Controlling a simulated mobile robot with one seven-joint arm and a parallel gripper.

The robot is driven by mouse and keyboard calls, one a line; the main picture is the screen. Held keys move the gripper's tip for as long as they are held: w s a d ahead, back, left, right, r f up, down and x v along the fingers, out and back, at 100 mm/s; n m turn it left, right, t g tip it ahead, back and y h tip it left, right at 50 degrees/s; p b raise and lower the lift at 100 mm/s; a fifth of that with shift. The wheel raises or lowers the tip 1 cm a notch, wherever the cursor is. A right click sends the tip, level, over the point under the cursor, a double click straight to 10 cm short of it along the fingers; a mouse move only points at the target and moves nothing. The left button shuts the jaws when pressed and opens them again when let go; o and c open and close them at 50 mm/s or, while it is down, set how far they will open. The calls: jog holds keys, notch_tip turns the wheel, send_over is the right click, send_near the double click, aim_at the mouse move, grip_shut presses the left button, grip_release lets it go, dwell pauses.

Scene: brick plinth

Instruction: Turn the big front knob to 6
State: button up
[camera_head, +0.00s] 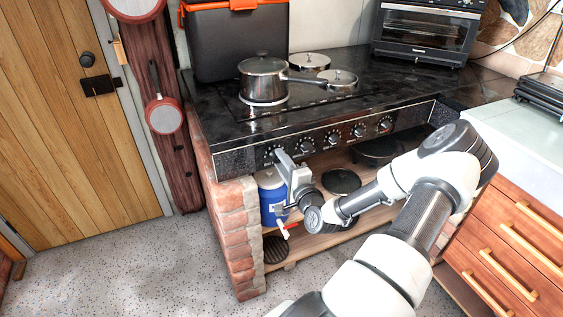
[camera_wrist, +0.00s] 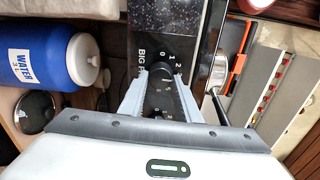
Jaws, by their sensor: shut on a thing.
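The black cooker front carries a row of several black knobs with white dial marks. My gripper (camera_head: 281,157) is at the left end of this row in the head view, shut on a dark knob that its fingers mostly hide there. In the wrist view the dark knob (camera_wrist: 160,92) sits between the two fingers of my gripper (camera_wrist: 161,76). White lettering starting "BIG" stands beside it, partly covered by a finger. The dial numbers 0, 1 and 2 show past the fingertips. The rest of the dial is hidden, and I cannot read the knob's setting.
A steel pot (camera_head: 263,82) stands on the cooktop (camera_head: 215,108) above the knobs. A blue water container (camera_head: 270,199) is on the shelf below, close to my gripper, and a brick pillar (camera_head: 235,235) stands left of it. Other knobs (camera_head: 333,139) lie to the right.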

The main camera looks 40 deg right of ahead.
jog(key=shift+a+f+m+b, duration=0.1)
jog(key=shift+m+b, duration=0.85)
jog(key=shift+m, duration=3.35)
jog(key=shift+a+f+m+b, duration=0.1)
jog(key=shift+m+b, duration=0.8)
jog(key=shift+m, duration=3.4)
jog(key=o, duration=1)
jog(key=v, duration=1.7)
jog(key=shift+s+a, duration=0.15)
